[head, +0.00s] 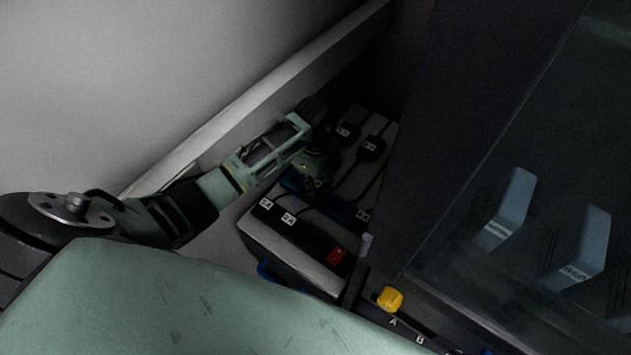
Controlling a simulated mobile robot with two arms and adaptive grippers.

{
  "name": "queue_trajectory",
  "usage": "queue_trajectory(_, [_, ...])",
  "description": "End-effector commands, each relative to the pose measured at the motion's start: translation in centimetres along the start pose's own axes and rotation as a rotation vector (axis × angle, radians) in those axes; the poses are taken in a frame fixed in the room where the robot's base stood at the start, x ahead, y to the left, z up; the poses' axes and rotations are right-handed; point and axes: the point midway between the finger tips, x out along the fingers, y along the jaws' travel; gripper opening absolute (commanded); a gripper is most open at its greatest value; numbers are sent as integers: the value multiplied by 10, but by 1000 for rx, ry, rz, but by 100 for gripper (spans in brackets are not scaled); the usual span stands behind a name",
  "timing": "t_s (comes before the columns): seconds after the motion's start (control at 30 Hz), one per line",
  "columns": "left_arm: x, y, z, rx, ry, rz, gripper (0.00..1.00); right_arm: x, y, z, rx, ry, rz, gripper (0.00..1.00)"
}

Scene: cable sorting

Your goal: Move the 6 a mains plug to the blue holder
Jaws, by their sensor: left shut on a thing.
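My left gripper (318,172) reaches in from the left over a light board with dark plugs and cables. It is shut on what looks like a dark mains plug, mostly hidden by the fingers and shadow; its label cannot be read. A blue holder strip (291,182) lies across the board, right under and beside the gripper, partly covered by it. I cannot tell whether the held plug touches it. Two dark plugs with white labels (371,146) sit behind, right of the gripper. My right gripper is not in view.
A black power strip (303,232) with white-labelled plugs and a red switch (337,256) lies in front of the blue strip. A dark panel (440,130) stands close on the right, and a pale wall ledge (270,90) runs behind my arm. A yellow knob (390,299) is nearer.

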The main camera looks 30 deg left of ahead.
Motion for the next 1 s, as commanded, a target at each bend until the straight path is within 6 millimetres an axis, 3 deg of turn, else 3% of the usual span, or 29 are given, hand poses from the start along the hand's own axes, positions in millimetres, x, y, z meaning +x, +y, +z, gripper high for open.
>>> queue_trajectory(1.0, [10,0,0,1,-1,-1,0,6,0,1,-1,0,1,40])
